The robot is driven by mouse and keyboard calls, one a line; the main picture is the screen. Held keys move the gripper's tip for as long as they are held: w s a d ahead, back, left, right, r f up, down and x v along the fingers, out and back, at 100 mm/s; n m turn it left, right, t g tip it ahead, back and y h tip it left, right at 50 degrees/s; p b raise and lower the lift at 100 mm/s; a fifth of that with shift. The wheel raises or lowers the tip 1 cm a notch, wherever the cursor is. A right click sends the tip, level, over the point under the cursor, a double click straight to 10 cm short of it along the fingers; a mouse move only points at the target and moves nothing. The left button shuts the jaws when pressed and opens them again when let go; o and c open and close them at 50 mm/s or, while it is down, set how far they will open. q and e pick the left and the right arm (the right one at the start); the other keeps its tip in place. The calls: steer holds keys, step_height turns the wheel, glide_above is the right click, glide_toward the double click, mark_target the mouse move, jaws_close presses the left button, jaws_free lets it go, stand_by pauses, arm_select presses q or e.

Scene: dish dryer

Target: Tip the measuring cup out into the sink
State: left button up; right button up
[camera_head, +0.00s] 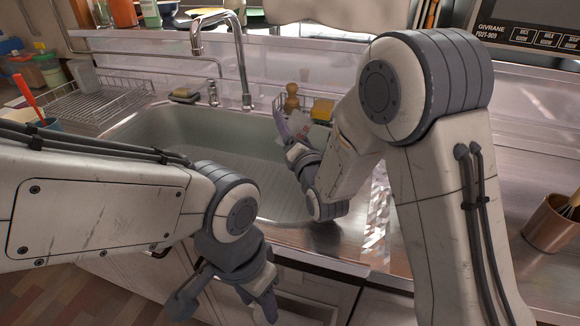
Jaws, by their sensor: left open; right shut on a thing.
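The sink (150,135) is a wide metal basin in the middle of the view. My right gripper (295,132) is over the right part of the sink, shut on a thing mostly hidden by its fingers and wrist. A small pale, clear-looking piece with red marks, apparently the measuring cup (318,116), shows just beside its fingers; its tilt and contents cannot be made out. My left gripper (226,296) is open and empty, low in front of the counter's front edge and away from the sink.
A chrome faucet (240,55) rises behind the sink. A wire basket with a wooden-topped brush (291,98) is behind my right gripper. A copper pot (548,222) stands at the right.

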steer(key=w+d+f+m+g+y+p, duration=0.1)
steer(key=w+d+f+m+g+p, duration=0.1)
steer(key=f+m+g+p, duration=0.35)
steer(key=w+d+f+m+g+p, duration=0.1)
steer(key=d+f+m+g+p, duration=0.1)
steer(key=m+p, duration=0.7)
steer(key=w+d+r+m+g+y+p, duration=0.2)
steer(key=w+r+m+g+y+p, duration=0.1)
steer(key=p, duration=0.9)
steer(key=shift+d+r+m+g+y, duration=0.3)
steer(key=shift+r+m+g+y, duration=0.25)
steer(key=shift+r+m, duration=0.6)
steer(key=shift+w+r, duration=0.1)
